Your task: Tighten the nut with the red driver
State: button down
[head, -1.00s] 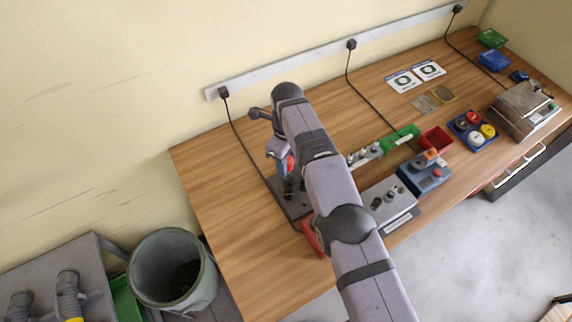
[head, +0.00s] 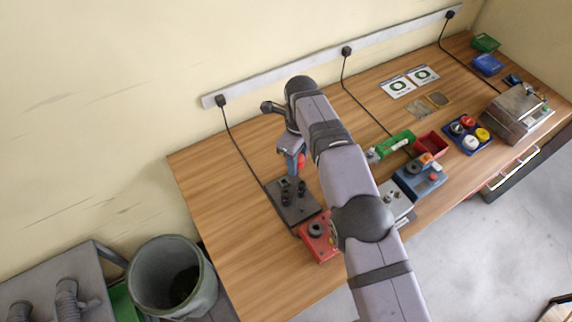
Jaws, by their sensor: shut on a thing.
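My gripper (head: 292,157) hangs over the back of a dark plate (head: 300,210) at the left part of the bench. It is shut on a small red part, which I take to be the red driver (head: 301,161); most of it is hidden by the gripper. Several short dark posts (head: 286,190) stand on the plate, just below and in front of the gripper. A red box (head: 320,240) with a dark round socket on top sits against the plate's front. I cannot make out the nut at this size.
My arm hides part of a grey box (head: 398,203). A blue box (head: 420,178), green piece (head: 396,142), red bin (head: 432,146) and tray of coloured caps (head: 467,135) lie right. Cables run from the wall rail (head: 330,60). The bench's left end is clear.

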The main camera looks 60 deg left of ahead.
jog(key=w+d+r+m, duration=0.2)
jog(key=w+d+r, duration=0.2)
jog(key=d, duration=0.6)
jog(key=w+d+r+m+b, duration=0.1)
jog(key=w+d+r, duration=0.3)
jog(key=w+d, duration=0.4)
jog(key=d+m, duration=0.1)
jog(key=d, duration=0.1)
jog(key=shift+d+r+m, duration=0.2)
jog(key=shift+d+m, duration=0.1)
jog(key=shift+f, duration=0.15)
notch_tip(320, 180, down, 5)
jog(key=b, duration=0.4)
jog(key=shift+b, duration=0.3)
jog(key=shift+f, duration=0.45)
jog(key=shift+f, duration=0.35)
jog(key=shift+f, duration=0.2)
